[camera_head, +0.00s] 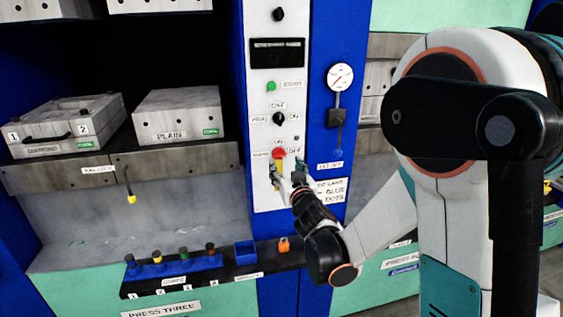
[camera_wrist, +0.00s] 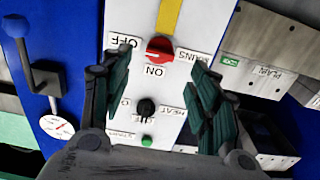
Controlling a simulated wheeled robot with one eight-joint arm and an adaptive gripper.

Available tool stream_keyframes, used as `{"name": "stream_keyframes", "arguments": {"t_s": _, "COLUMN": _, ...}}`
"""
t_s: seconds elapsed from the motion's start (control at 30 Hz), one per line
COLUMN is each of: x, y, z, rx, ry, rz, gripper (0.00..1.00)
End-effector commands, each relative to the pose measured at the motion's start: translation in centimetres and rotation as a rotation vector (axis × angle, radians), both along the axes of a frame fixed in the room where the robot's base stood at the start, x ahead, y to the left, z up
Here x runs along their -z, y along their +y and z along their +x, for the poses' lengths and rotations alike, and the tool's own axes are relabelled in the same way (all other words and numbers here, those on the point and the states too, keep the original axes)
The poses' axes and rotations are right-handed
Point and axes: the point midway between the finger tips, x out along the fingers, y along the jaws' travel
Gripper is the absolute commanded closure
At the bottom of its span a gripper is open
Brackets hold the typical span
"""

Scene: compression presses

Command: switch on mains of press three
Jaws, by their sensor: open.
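The red mains knob (camera_head: 279,153) is on the white control panel (camera_head: 262,190) of press three, above a yellow strip. In the wrist view, which is upside down, the red knob (camera_wrist: 160,48) sits between labels MAINS, ON and OFF. Its bar looks roughly crosswise, but I cannot tell its exact setting. My gripper (camera_head: 287,168) is at the panel, just below and in front of the knob. In the wrist view my gripper (camera_wrist: 160,62) is open, with one finger on each side of the knob, apart from it.
A black heat knob (camera_wrist: 146,107) and green start button (camera_wrist: 147,141) share the panel. A gauge (camera_head: 340,77) and lever (camera_head: 336,117) stand to the right. The shelf with diamond (camera_head: 66,122) and plain (camera_head: 178,114) moulds is left; a rack of coloured-topped pieces (camera_head: 172,268) is below.

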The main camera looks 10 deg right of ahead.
Motion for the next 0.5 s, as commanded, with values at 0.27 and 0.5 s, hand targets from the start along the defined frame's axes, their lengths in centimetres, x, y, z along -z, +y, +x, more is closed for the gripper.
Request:
{"name": "stream_keyframes", "arguments": {"t_s": 0.27, "x": 0.1, "y": 0.0, "z": 4.6, "rx": 0.000, "ry": 0.000, "rz": 0.000, "gripper": 0.45}}
{"name": "stream_keyframes", "arguments": {"t_s": 0.5, "x": 0.0, "y": 0.0, "z": 6.0, "rx": 0.000, "ry": 0.000, "rz": 0.000, "gripper": 0.45}}
